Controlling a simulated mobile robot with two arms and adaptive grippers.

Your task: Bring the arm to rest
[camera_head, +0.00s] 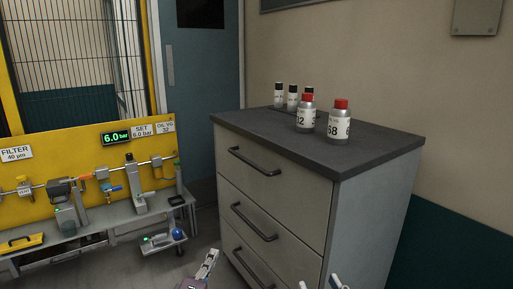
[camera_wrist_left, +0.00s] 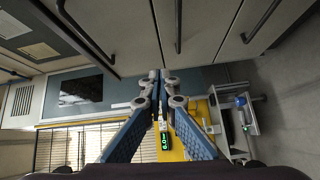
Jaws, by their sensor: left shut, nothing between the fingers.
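My left gripper (camera_head: 208,262) is at the bottom centre of the head view, in front of the drawer cabinet and clear of it. In the left wrist view its two blue fingers (camera_wrist_left: 161,76) run up from the bottom and meet at the tips, with nothing between them. My right gripper (camera_head: 319,283) shows only as two pale fingertips at the bottom edge of the head view. The tips stand apart with no object visible between them. The rest of that gripper is out of the frame.
The grey drawer cabinet (camera_head: 265,185) carries two red-capped bottles (camera_head: 339,121) and several small dark-capped vials (camera_head: 279,94). A yellow panel (camera_head: 85,165) with air fittings and a low bench (camera_head: 120,222) stands left. Open floor lies between bench and cabinet.

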